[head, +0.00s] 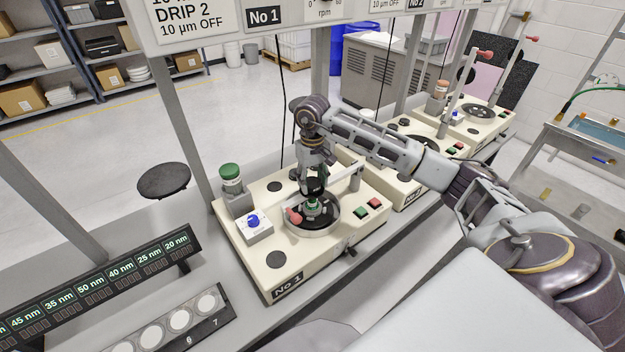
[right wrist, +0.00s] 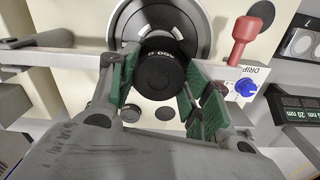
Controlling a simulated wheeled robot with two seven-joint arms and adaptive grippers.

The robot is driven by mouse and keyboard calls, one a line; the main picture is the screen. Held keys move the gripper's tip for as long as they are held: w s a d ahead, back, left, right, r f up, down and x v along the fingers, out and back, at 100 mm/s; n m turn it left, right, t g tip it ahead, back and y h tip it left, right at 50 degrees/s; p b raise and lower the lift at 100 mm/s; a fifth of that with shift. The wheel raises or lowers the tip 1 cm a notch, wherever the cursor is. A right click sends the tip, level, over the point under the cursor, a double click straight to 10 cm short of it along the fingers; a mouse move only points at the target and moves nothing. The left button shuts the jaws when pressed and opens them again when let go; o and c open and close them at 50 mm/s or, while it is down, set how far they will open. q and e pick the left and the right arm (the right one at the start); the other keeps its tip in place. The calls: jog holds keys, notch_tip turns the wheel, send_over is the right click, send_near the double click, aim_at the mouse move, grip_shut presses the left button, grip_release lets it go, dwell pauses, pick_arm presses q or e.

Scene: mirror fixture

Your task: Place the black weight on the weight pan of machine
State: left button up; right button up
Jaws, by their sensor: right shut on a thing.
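My right gripper (head: 313,206) reaches down over the round dark platen of machine No 1 (head: 262,262). In the right wrist view its green-padded fingers sit on both sides of the black weight (right wrist: 159,78), a dark cylinder with white lettering on its side. The gripper is shut on it. The weight lies in line with the machine's lever arm, whose red handle (right wrist: 243,38) shows to the right; the handle also shows in the head view (head: 293,216). The weight pan is hidden behind the weight and fingers. I cannot tell whether the weight touches it. My left gripper is out of view.
Similar machines stand behind. A numbered sample strip (head: 180,320) lies front left.

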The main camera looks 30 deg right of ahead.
aim_at(313, 183)
jog(key=o, duration=1.5)
jog(key=shift+r, duration=6)
